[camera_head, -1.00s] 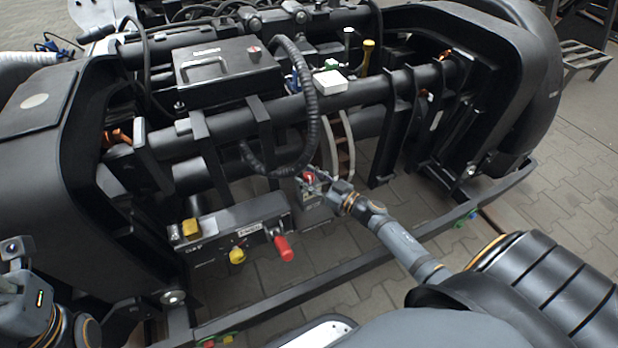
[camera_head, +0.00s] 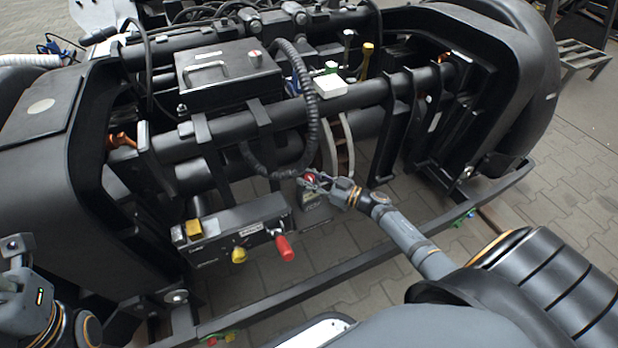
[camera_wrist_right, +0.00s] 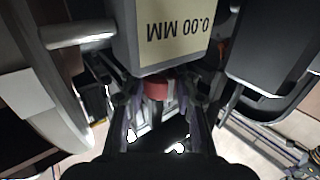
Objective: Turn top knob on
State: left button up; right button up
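My right gripper (camera_head: 313,182) is at a small grey device (camera_head: 311,200) hanging below the hose. In the right wrist view, my right gripper (camera_wrist_right: 162,118) has its two fingers apart on either side of a red knob (camera_wrist_right: 156,88). I cannot tell whether they touch it. The device (camera_wrist_right: 178,30) has a label reading "0.00 MM", upside down. Another knob (camera_head: 254,58) stands on top of a black box (camera_head: 215,82) with a handle. My left gripper (camera_head: 14,248) is at the left edge, away from the knobs; its opening is unclear.
A control box (camera_head: 222,226) with a yellow button, a yellow knob (camera_head: 239,255) and a red handle (camera_head: 284,247) is at lower left. A black hose (camera_head: 312,120) arches close above my right gripper. A long black rail (camera_head: 330,275) crosses in front.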

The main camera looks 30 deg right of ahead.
jog(key=o, duration=0.5)
jog(key=shift+c, duration=0.2)
jog(key=v, duration=1.2)
